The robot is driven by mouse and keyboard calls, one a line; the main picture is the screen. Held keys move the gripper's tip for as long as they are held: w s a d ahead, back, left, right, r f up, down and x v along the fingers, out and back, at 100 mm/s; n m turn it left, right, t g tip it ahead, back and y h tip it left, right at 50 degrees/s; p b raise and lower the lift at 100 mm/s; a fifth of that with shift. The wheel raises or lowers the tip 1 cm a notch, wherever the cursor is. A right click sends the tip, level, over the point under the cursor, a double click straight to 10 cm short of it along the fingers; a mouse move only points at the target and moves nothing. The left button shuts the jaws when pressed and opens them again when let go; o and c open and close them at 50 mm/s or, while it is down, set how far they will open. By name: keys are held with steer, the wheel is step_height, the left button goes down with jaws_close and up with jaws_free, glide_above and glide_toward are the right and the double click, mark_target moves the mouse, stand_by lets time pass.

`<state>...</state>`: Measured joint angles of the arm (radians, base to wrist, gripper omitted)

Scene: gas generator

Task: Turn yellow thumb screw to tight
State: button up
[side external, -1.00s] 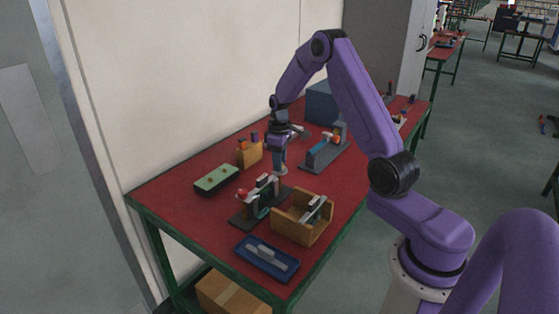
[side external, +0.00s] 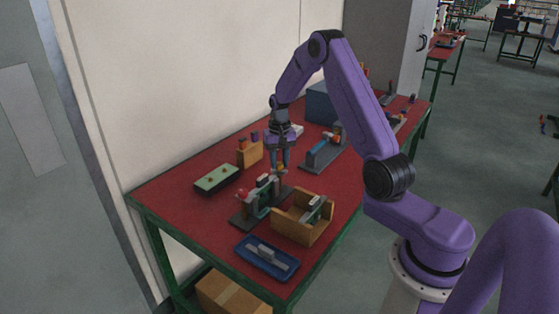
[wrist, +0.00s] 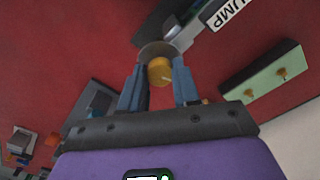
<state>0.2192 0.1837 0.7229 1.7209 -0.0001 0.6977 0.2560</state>
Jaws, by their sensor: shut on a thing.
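The yellow thumb screw (wrist: 160,71) shows between my fingertips in the wrist view, against a round grey disc. My gripper (wrist: 162,82) has one blue-grey finger on each side of it and is shut on it. In the side external view my gripper (side external: 280,167) points down at the back end of a dark-based device (side external: 252,218) with a red part. Part of a label reading "UMP" (wrist: 232,12) shows beyond the screw in the wrist view. The screw's thread and how tight it sits cannot be seen.
A wooden open box (side external: 306,229) and a blue tray (side external: 268,270) stand in front. A green-topped box (side external: 217,179) with small yellow knobs and a wooden block (side external: 249,155) are to the left. Another grey fixture (side external: 322,158) stands to the right.

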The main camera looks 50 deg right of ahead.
mark_target(279, 164)
steer(key=shift+m, duration=1.7)
steer(key=o, duration=1.1)
steer(key=shift+c, duration=0.2)
step_height(279, 164, up, 17)
steer(key=shift+r, duration=0.2)
steer(key=shift+a, duration=0.1)
